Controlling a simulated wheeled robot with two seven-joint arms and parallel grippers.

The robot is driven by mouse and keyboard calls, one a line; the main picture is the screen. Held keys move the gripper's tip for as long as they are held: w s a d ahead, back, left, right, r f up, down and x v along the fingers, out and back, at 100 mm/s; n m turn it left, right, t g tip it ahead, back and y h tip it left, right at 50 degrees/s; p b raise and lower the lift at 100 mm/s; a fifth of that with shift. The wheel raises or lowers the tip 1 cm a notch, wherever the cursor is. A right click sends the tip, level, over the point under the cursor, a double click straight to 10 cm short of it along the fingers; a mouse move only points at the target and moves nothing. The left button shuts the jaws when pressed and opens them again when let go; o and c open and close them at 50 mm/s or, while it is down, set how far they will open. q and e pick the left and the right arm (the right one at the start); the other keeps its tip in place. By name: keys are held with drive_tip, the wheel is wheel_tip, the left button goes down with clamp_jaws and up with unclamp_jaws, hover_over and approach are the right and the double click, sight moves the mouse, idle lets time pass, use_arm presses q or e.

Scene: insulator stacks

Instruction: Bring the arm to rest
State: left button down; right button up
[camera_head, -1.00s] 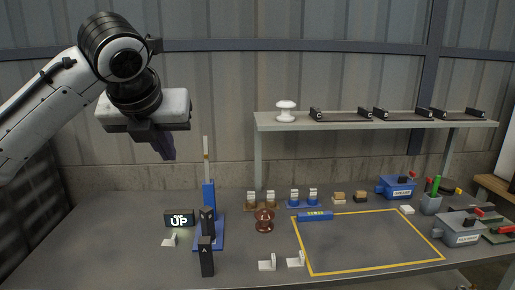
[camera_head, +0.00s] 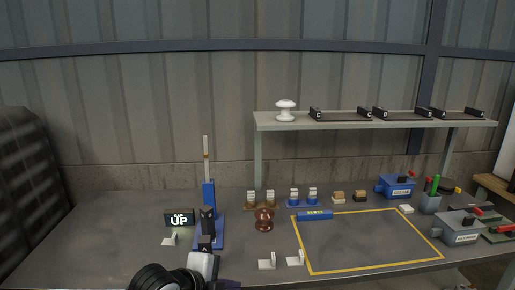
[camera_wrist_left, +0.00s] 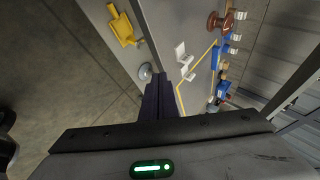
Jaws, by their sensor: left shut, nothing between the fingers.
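In the left wrist view the dark fingers (camera_wrist_left: 157,96) are together, shut and empty. The bench and its parts lie beyond them, and the fingers hold none of these. My right gripper is in neither view now.
A yellow-outlined area (camera_head: 365,245) is mostly clear. A shelf (camera_head: 380,124) bears a white insulator (camera_head: 285,110).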

use_arm(q)
drive_tip(key=s+a+f+n+y, duration=0.1)
drive_tip(key=s+a+f+n, duration=0.2)
drive_tip(key=s+f+n, duration=0.3)
drive_tip(key=s+a+f+n+y, duration=0.1)
drive_tip(key=s+a+f+n, duration=0.3)
drive_tip(key=s+f, duration=0.5)
drive_tip(key=s+a+f+n, duration=0.3)
drive_tip(key=s+f+n, duration=0.5)
drive_tip(key=s, duration=0.5)
drive_tip(key=shift+a+n+t+y, duration=0.4)
drive_tip(key=shift+n, duration=0.1)
drive_tip(key=shift+s, duration=0.1)
